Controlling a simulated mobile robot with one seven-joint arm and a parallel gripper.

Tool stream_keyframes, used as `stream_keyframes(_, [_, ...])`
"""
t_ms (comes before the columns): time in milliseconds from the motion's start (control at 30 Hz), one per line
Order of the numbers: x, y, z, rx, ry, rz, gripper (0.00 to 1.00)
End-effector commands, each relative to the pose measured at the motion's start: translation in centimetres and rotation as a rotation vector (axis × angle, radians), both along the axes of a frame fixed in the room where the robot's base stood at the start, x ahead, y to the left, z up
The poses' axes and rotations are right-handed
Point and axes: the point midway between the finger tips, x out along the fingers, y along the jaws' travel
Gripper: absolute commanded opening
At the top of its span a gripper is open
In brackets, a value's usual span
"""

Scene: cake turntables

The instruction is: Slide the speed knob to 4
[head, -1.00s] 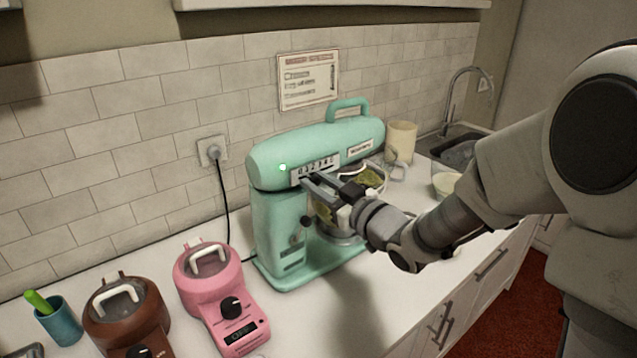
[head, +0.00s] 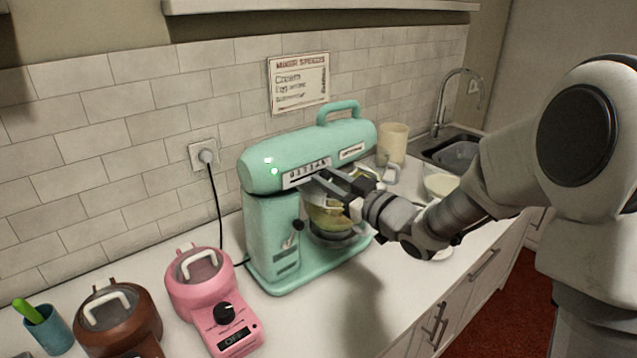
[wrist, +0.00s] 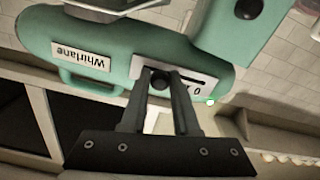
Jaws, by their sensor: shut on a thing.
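The teal stand mixer (head: 268,225) stands on the counter, with a white speed scale (head: 290,180) on the side of its head. My gripper (head: 317,177) reaches in from the right with its fingertips at the scale. In the wrist view, which shows the mixer upside down, my gripper (wrist: 158,76) is shut on the small dark speed knob (wrist: 160,80) in its slot. The marks 0 and 1 show to the right of the fingers there; the fingers hide other marks, so the exact setting cannot be read. A green light (head: 274,171) glows beside the scale.
A mixing bowl (head: 330,222) sits under the mixer head, close to my wrist. A pink appliance (head: 200,290) and a brown one (head: 122,325) stand at the left front. A speed chart (head: 299,83) hangs on the tiles. A sink (head: 455,152) is at the right.

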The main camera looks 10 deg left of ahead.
Motion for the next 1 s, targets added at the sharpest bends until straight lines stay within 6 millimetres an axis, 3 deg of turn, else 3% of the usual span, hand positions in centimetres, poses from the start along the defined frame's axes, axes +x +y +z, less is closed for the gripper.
stream_keyframes(167, [-0.1, 0.1, 0.0, 0.001, -0.001, 0.001, 0.0])
stream_keyframes(200, [-0.1, 0.1, 0.0, 0.001, -0.001, 0.001, 0.31])
stream_keyframes(333, [-0.1, 0.1, 0.0, 0.0, 0.0, 0.002, 0.54])
stream_keyframes(733, [-0.5, -0.5, 0.0, -0.001, 0.0, 0.0, 0.55])
stream_keyframes(1000, [-3.9, -4.4, -0.1, -0.002, 0.001, -0.005, 0.55])
